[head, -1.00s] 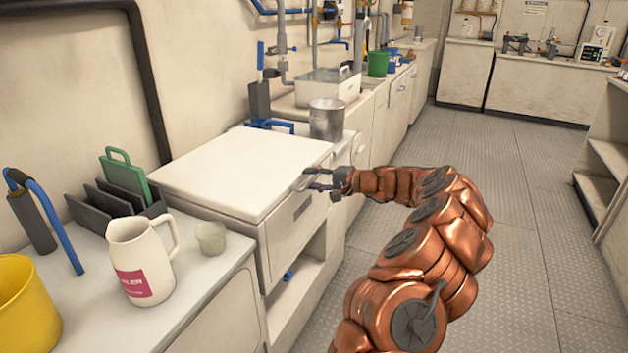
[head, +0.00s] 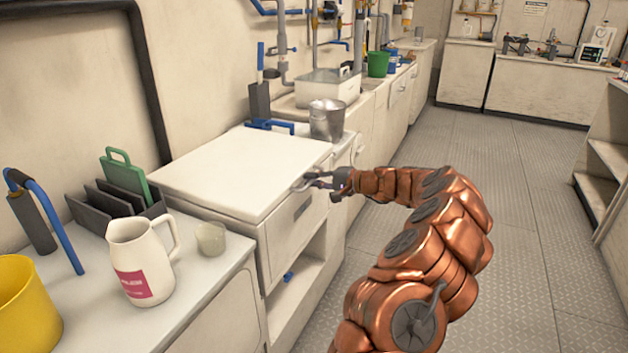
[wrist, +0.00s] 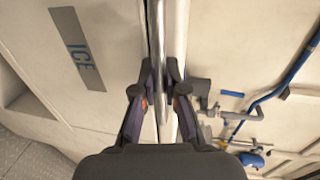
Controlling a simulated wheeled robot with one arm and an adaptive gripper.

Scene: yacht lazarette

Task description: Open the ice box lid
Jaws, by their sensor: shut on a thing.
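The ice box lid (head: 245,170) is a flat cream slab on the cream ice box (head: 290,245). It lies flat in the head view. A metal bar handle (wrist: 157,35) runs along the lid's front edge and passes between my fingers in the wrist view. My gripper (head: 310,183) is at the lid's front edge near its right part in the head view. It is shut on the handle; the fingertips are on either side of the bar. A grey "ICE" plate (wrist: 78,48) is on the box front.
A metal pot (head: 327,120) stands just beyond the lid. A white jug (head: 140,262), a cup (head: 211,238), a rack with a green board (head: 126,178) and a yellow bucket (head: 27,305) stand on the near counter. The aisle floor (head: 500,190) is clear.

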